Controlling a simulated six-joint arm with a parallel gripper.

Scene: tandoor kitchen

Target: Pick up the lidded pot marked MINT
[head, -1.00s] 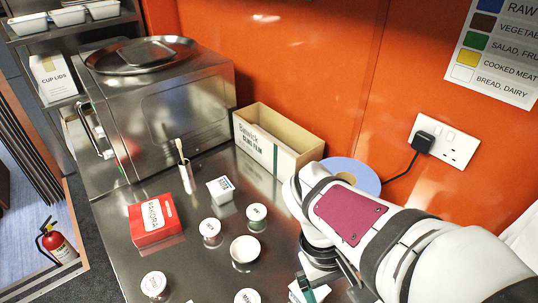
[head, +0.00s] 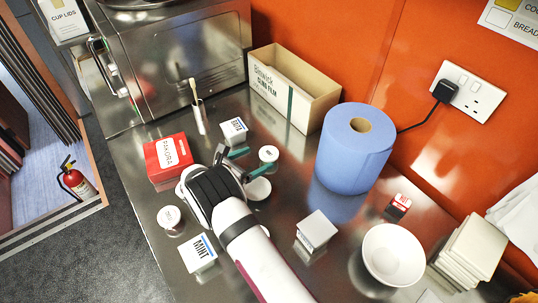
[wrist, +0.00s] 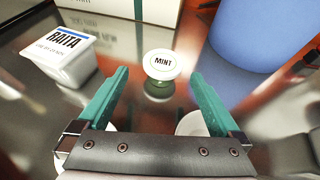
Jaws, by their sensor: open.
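The lidded pot marked MINT (wrist: 158,67), with a round white lid and black lettering, stands upright on the steel counter. In the wrist view it is just ahead of my fingertips, roughly centred between them and apart from both. In the head view its lid (head: 268,153) shows beside my fingers, its body partly hidden. My gripper (wrist: 160,77) is open and empty, with green fingers; it also shows in the head view (head: 256,161). A white box also marked MINT (head: 198,253) sits nearer the front, left of my arm.
A RAITA box (wrist: 62,52) stands left of my fingers. Another white pot (head: 258,189) is close beside my gripper, and one (head: 170,217) stands farther left. A blue paper roll (head: 355,150), cling film box (head: 294,87) and red PAKORA box (head: 168,157) stand around.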

